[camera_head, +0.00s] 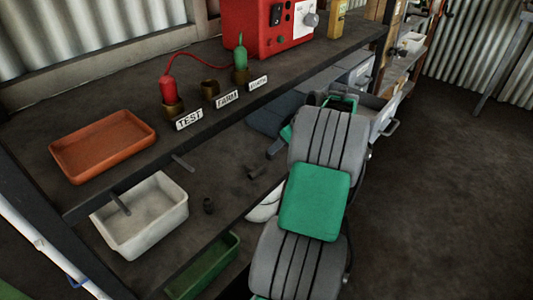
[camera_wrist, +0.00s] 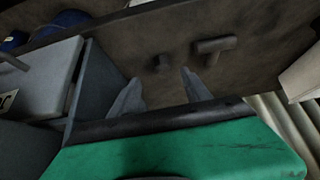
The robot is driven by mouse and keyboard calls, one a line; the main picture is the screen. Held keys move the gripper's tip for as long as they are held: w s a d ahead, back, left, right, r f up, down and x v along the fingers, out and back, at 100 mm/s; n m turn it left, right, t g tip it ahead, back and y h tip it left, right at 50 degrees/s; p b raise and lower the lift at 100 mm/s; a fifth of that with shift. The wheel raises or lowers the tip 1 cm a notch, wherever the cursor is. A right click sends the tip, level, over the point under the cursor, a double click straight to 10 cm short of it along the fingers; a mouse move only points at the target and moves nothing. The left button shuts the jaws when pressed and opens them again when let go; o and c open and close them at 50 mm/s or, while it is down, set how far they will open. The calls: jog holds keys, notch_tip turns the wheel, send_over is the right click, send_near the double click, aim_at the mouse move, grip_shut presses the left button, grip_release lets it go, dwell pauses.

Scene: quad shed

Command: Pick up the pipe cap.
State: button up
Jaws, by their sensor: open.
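In the wrist view a small dark stubby piece, which looks like the pipe cap (camera_wrist: 161,63), lies on the brown shelf. My gripper (camera_wrist: 161,78) is open there. Its two grey fingers point toward the cap, apart from it, with the cap just beyond the gap between the tips. In the head view my grey and green arm reaches over the shelf at the right and hides much of the gripper. Two small dark pieces show on that middle shelf, and I cannot tell surely which is the cap.
A dark T-shaped fitting (camera_wrist: 214,46) lies close beside the cap. A white tray (camera_head: 177,222) stands on the middle shelf at left, with grey drawer boxes (camera_head: 355,68) at right. The upper shelf (camera_head: 110,85) overhangs, carrying an orange tray (camera_head: 72,165) and red box.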

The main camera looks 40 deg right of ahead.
jog(key=b+x, duration=0.1)
jog(key=x, duration=0.1)
jog(key=b+x, duration=0.1)
jog(key=x, duration=0.2)
jog(key=shift+w+a+f, duration=0.15)
jog(key=shift+w+a, duration=0.1)
jog(key=shift+c, duration=0.4)
grip_shut()
